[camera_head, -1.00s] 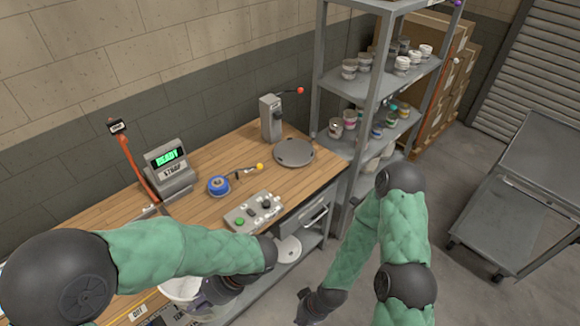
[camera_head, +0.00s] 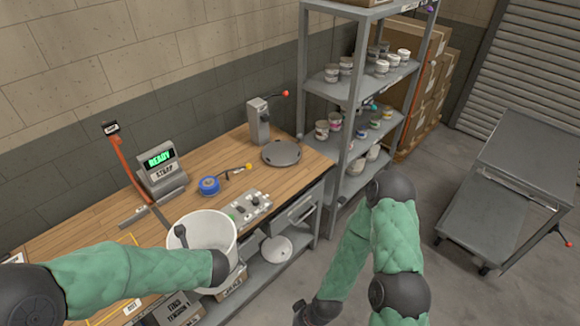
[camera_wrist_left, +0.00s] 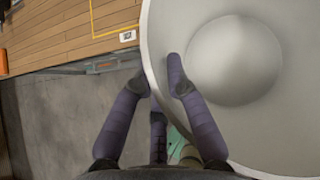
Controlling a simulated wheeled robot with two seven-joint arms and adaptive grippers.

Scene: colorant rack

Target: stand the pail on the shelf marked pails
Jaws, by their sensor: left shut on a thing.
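The pail (camera_head: 217,233) is a large, pale, open bucket at the front of the workbench in the head view. It also fills the right of the left wrist view (camera_wrist_left: 285,110), where I look into it. My left gripper (camera_wrist_left: 157,73) is shut on its rim, one finger inside and one outside. In the head view one dark finger (camera_head: 182,236) shows inside the pail. My right gripper (camera_head: 300,312) is cut off at the bottom edge, so its jaws are hidden. The grey shelf rack (camera_head: 325,91) stands right of the bench; no pails marking is readable.
The wooden bench (camera_head: 105,215) holds a READY display (camera_head: 160,168), a blue roll (camera_head: 209,185), a button box (camera_head: 247,205) and a round plate (camera_head: 281,153). Small tubs fill several rack shelves. A grey cart (camera_head: 520,150) stands at the right, with open floor before it.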

